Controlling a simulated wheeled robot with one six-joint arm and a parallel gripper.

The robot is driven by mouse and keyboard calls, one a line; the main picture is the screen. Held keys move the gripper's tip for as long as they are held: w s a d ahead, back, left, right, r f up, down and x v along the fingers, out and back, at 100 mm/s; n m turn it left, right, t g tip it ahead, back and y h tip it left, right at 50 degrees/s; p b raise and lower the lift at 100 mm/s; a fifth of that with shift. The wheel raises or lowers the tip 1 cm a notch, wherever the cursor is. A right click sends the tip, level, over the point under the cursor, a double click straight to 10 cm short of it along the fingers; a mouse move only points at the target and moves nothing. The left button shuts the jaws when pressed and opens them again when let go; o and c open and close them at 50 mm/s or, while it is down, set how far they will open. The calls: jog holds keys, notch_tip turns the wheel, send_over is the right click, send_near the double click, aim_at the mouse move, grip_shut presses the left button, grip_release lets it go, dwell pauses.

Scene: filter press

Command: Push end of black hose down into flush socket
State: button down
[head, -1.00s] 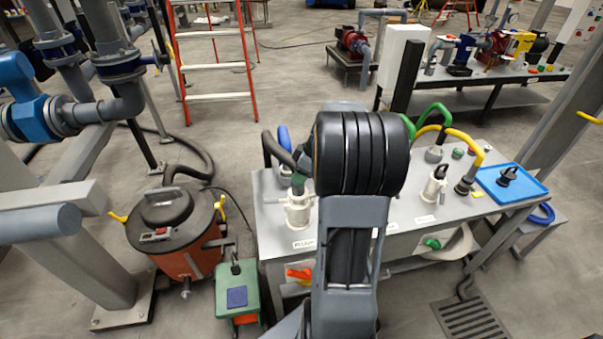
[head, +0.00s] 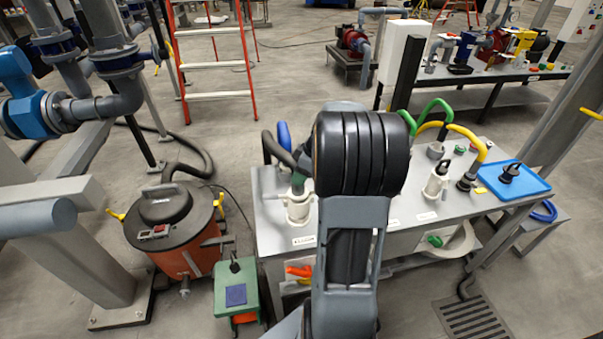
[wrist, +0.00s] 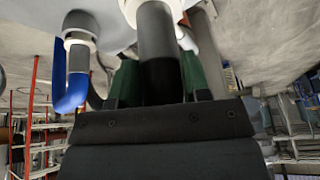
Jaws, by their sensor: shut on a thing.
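The black hose (head: 268,146) arcs up behind the bench's left end and comes down at the white flush socket (head: 297,212). My gripper (head: 298,180) is right above that socket, partly hidden by my arm. In the wrist view, the green fingers of my gripper (wrist: 159,82) are shut on the hose (wrist: 157,42) from both sides. The hose end meets the white socket (wrist: 150,6) at the top of that view. It lines up with the socket's mouth, but I cannot tell how deep it sits.
A blue hose (head: 284,135) stands just behind and also shows in the wrist view (wrist: 78,60). Green and yellow hoses (head: 466,133), another white socket (head: 436,184) and a blue tray (head: 520,186) are to the right on the bench. An orange vacuum drum (head: 178,250) stands left.

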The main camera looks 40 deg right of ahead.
jog(key=c, duration=0.5)
grip_release()
jog(key=v, duration=1.3)
jog(key=shift+s+d+r, duration=0.15)
jog(key=shift+d+r, duration=0.05)
jog(key=shift+r, duration=0.1)
